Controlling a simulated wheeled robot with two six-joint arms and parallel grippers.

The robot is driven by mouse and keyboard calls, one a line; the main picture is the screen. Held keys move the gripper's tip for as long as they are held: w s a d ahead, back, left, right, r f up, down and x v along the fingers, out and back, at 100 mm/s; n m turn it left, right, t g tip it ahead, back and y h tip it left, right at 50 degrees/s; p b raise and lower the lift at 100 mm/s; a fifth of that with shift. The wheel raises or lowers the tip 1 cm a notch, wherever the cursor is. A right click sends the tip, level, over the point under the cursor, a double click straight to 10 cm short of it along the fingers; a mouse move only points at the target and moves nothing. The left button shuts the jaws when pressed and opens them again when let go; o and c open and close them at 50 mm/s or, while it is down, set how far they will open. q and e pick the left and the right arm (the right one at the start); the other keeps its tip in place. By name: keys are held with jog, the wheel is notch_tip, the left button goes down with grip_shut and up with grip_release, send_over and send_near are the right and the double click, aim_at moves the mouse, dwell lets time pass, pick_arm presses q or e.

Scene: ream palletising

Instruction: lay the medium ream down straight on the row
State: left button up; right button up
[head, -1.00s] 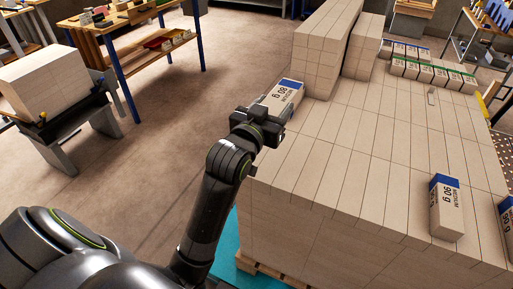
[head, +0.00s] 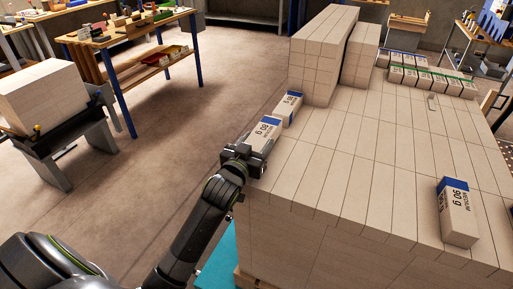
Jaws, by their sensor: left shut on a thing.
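My left gripper (head: 250,154) is shut on the near end of a white ream (head: 263,138) with a blue far end and an "80 g" label. The ream lies roughly flat along the left edge of the big stack (head: 350,150), pointing away from me. Just beyond it, another blue-ended "80 g" ream (head: 288,108) lies in nearly the same line. I cannot tell whether the two touch, or whether the held ream rests on the stack. My right gripper is not in view.
A taller block of reams (head: 318,55) rises at the back of the stack. A "90 g" medium ream (head: 458,215) lies on the right of the stack top, and several labelled reams (head: 430,78) line the back right. The middle top is mostly clear.

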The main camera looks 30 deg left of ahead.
pick_arm(q)
jog(key=shift+f, duration=0.7)
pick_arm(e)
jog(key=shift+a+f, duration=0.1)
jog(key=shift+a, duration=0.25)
pick_arm(q)
jog(key=shift+f, duration=0.15)
jog(key=o, duration=1)
jog(key=shift+c, duration=0.2)
jog(key=shift+o, duration=1.3)
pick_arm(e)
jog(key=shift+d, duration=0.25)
